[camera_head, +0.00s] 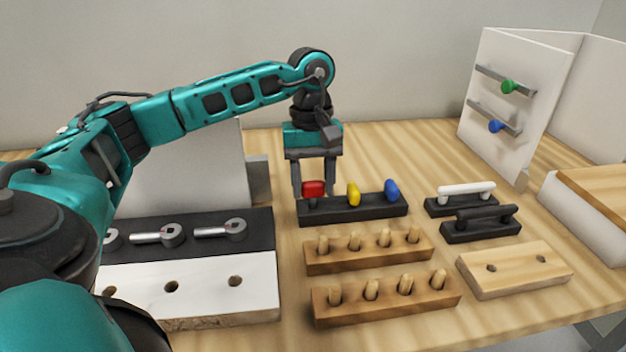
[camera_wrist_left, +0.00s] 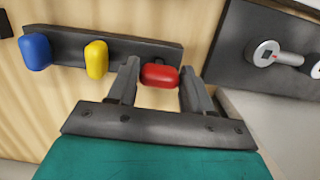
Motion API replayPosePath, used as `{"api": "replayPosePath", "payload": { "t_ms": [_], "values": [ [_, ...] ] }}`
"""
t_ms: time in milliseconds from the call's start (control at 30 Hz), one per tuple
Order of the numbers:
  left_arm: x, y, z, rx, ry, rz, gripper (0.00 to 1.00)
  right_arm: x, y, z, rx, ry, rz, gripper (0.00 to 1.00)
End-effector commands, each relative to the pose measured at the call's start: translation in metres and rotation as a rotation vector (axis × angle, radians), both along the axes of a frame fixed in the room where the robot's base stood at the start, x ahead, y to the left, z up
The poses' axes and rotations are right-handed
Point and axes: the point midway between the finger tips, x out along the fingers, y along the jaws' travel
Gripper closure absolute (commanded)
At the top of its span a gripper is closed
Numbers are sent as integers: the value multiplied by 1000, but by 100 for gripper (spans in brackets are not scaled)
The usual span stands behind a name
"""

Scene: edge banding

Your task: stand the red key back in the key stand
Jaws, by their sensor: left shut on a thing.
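The black key stand (camera_head: 375,210) sits on the table at the middle, and it also shows in the left wrist view (camera_wrist_left: 127,50). The yellow key (camera_head: 354,194) and blue key (camera_head: 391,189) stand upright in it. The red key (camera_head: 313,188) is upright at the stand's left end, its head about level with the other two. My left gripper (camera_head: 314,191) points down from above and is shut on the red key (camera_wrist_left: 160,75), one finger on each side. I cannot tell whether the key's lower end is fully seated. My right gripper is not in view.
Two wooden peg blocks (camera_head: 365,252) lie in front of the stand. Black and white handles (camera_head: 466,200) and a drilled wooden block (camera_head: 515,278) are to the right. A white drilled panel (camera_head: 205,300) and a black tray with metal fittings (camera_head: 190,247) are left.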

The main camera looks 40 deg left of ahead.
Motion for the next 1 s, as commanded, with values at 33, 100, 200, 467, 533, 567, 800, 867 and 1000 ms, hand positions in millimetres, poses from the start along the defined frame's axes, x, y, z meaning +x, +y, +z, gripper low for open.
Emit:
{"api": "replayPosePath", "payload": {
  "t_ms": [33, 100, 200, 467, 533, 567, 800, 867, 1000],
  "values": [
    [0, 0, -1, 0, 0, 0, 90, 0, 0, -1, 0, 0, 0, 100],
    [0, 0, -2, 0, 0, 0, 90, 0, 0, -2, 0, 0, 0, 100],
    [0, 0, -3, 0, 0, 0, 90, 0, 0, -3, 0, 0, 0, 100],
    [0, 0, -6, 0, 0, 0, 90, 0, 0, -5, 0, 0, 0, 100],
    [0, 0, -7, 0, 0, 0, 90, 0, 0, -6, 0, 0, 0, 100],
    [0, 0, -8, 0, 0, 0, 90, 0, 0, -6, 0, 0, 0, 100],
    [0, 0, -10, 0, 0, 0, 90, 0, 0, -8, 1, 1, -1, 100],
    [0, 0, -11, 0, 0, 0, 90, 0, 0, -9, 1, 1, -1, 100],
    [0, 0, -13, 0, 0, 0, 90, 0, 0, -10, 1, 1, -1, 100]
  ]
}}
